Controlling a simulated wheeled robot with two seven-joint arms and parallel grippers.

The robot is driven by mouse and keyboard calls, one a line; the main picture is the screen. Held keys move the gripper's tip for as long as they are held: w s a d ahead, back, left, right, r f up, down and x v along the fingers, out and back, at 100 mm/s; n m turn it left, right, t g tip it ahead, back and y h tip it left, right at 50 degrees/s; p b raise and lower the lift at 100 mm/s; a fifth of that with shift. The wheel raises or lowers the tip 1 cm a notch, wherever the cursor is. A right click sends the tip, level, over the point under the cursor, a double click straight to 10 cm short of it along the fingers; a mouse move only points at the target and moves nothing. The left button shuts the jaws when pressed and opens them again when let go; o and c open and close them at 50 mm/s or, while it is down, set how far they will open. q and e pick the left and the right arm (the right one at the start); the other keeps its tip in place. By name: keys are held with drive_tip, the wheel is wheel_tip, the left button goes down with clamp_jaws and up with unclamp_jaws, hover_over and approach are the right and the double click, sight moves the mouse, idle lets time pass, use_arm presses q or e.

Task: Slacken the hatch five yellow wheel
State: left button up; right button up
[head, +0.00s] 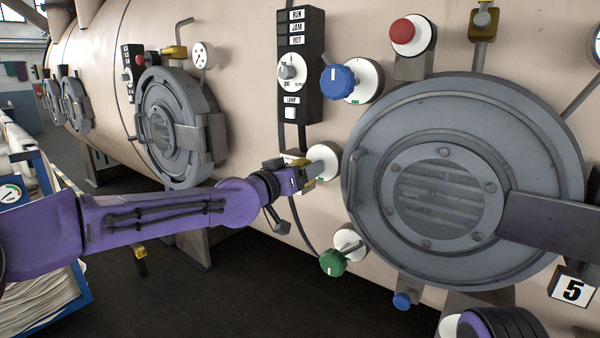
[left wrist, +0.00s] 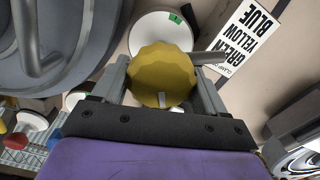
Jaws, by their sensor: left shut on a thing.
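The hatch five yellow wheel (left wrist: 160,75) is a scalloped yellow knob on a white round base (left wrist: 158,27) with a green mark. In the left wrist view it sits between the two fingers of my left gripper (left wrist: 163,88), which is shut on it. In the head view my left gripper (head: 308,176) is at the wheel, just left of the big hatch (head: 362,130); the wheel is mostly hidden there, with its white base (head: 324,160) showing. The number 5 plate (head: 572,290) is at lower right. My right gripper is not in view.
A blue wheel (head: 338,82) is above my left gripper and a green wheel (head: 332,263) below it, both close to the hatch rim. A red button (head: 403,31) and a black control panel (head: 293,100) are higher. A label (left wrist: 245,38) is beside the yellow wheel.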

use_arm(q)
drive_tip(key=m, duration=0.6)
drive_tip(key=shift+s+d+f, duration=0.1)
drive_tip(key=shift+d, duration=0.05)
idle(0.6)
drive_tip(key=o, duration=1)
drive_tip(key=shift+c, duration=0.2)
drive_tip(key=b+v, duration=0.3)
drive_tip(key=v, duration=0.7)
drive_tip(key=shift+s+a, duration=0.2)
